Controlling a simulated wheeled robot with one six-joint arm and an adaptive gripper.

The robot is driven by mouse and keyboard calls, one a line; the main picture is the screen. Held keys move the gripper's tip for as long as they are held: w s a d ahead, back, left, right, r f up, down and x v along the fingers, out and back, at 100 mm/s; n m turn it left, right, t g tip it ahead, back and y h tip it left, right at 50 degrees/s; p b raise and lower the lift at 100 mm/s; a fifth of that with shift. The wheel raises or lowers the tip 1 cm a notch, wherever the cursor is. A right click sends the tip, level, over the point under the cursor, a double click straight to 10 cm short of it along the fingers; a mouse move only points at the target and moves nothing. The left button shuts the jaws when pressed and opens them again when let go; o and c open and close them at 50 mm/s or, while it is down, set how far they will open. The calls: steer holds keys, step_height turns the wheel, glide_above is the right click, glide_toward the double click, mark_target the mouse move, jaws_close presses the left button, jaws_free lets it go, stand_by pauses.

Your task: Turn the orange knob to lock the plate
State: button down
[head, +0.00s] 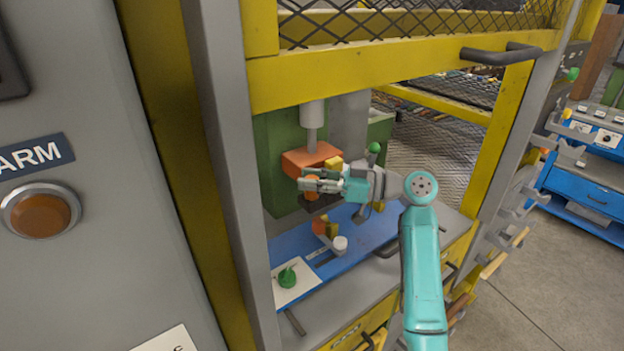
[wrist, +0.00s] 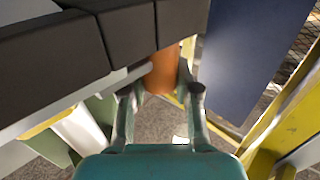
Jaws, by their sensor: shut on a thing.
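The orange knob (head: 312,187) is a small cylinder at the front of the press area, below an orange press head (head: 309,158). My gripper (head: 318,184) reaches in from the right and is shut on the knob. In the wrist view the knob (wrist: 162,72) stands between the two fingers of my gripper (wrist: 160,88), and a pale rod meets its left side. A dark block (head: 320,205) sits under the knob; dark grey blocks (wrist: 50,62) fill the upper left of the wrist view. I cannot tell which part is the plate.
The yellow frame (head: 400,75) and its raised mesh guard with a dark handle (head: 500,54) surround the opening. A blue bed (head: 360,243) holds a white-capped part (head: 340,243).

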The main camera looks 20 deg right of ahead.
steer(key=shift+n+g, duration=0.3)
steer(key=shift+g, duration=0.2)
steer(key=c, duration=0.8)
jaws_free()
steer(key=v, duration=1.2)
steer(key=shift+f, duration=0.25)
